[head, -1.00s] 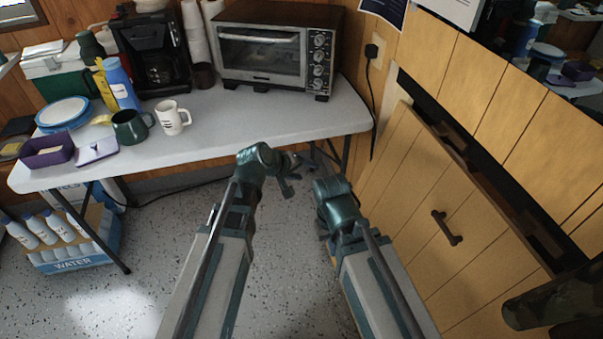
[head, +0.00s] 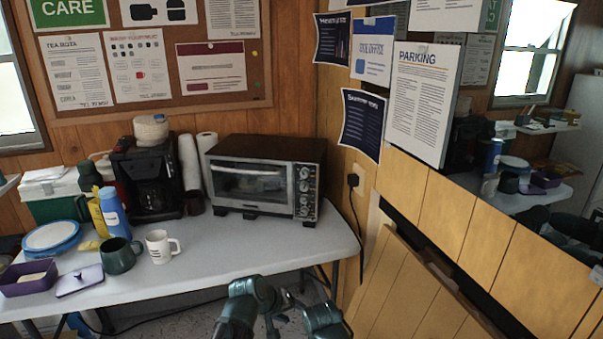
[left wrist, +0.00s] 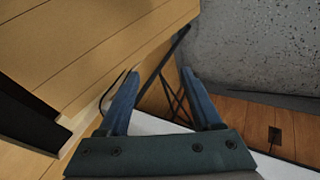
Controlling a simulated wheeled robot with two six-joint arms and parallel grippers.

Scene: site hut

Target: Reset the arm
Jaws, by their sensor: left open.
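My left gripper (head: 284,308) is low in the head view, in front of the table's front edge, at the end of the green wrist of my left arm. In the left wrist view its two blue fingers stand well apart (left wrist: 160,92), open with nothing between them. The wrist of my right arm (head: 325,318) shows at the bottom edge of the head view, just right of the left one. The right gripper itself does not show.
A white table (head: 200,266) holds a toaster oven (head: 250,186), coffee maker (head: 148,180), white mug (head: 161,246), green mug (head: 117,258), blue bottle (head: 113,212) and purple box (head: 28,284). A wood-panelled front (head: 400,290) stands close on the right.

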